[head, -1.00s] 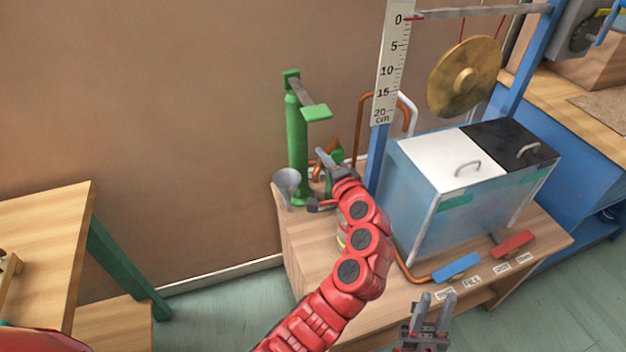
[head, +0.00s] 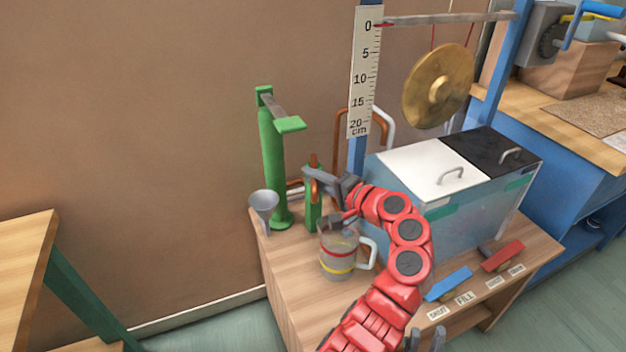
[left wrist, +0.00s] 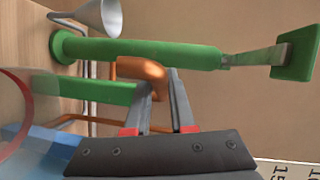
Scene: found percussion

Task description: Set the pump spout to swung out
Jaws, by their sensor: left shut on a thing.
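The green pump (head: 272,165) stands upright at the table's back left, with a flat green handle plate at its top. A shorter green post (head: 312,212) stands beside it. The copper-orange spout (left wrist: 140,70) shows as a curved piece in the left wrist view; in the head view it is mostly hidden by my gripper. My left gripper (head: 318,192) is at the post, shut on the spout, with its fingertips (left wrist: 160,88) on either side of it. My right gripper (head: 425,341) shows only its two separated fingertips at the bottom edge.
A glass jug (head: 338,262) with red and yellow bands stands just below my left gripper. A grey funnel (head: 264,207) is left of the pump. A lidded tank (head: 420,170), a scale (head: 364,80) and a gong (head: 438,86) are to the right.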

